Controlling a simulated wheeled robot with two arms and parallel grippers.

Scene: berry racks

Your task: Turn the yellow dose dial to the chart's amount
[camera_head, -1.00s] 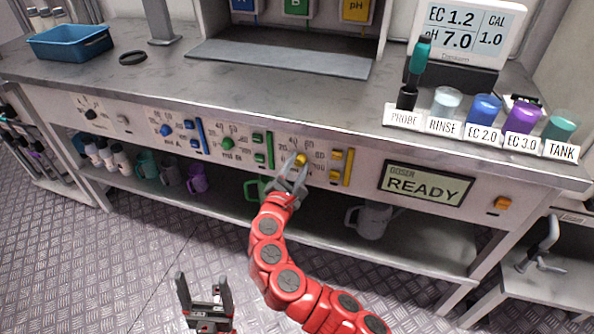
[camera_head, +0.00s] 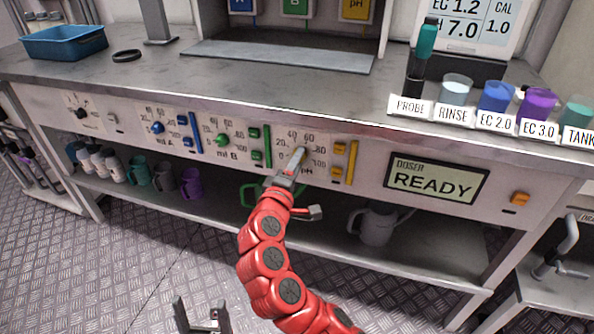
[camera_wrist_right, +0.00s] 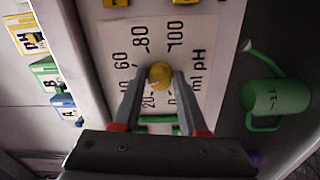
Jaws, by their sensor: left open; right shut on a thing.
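The yellow dose dial (camera_wrist_right: 160,75) sits on the pH dial plate (camera_wrist_right: 195,30), whose scale runs up to 100. My right gripper (camera_head: 297,160) reaches the plate. In the right wrist view its two fingers (camera_wrist_right: 159,80) are on either side of the dial, shut on it. In the head view the fingers hide most of the dial. I cannot read for certain which number it points to. My left gripper (camera_head: 202,315) is open and empty, low in front of the bench. No chart amount is legible.
Left of the pH plate are the green mL B dial (camera_head: 222,140) and the blue mL A dial (camera_head: 157,127). The doser screen (camera_head: 436,178) reads READY. Labelled cups, including the rinse cup (camera_head: 455,90), stand on the bench top. A grey jug (camera_head: 376,222) is on the shelf below.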

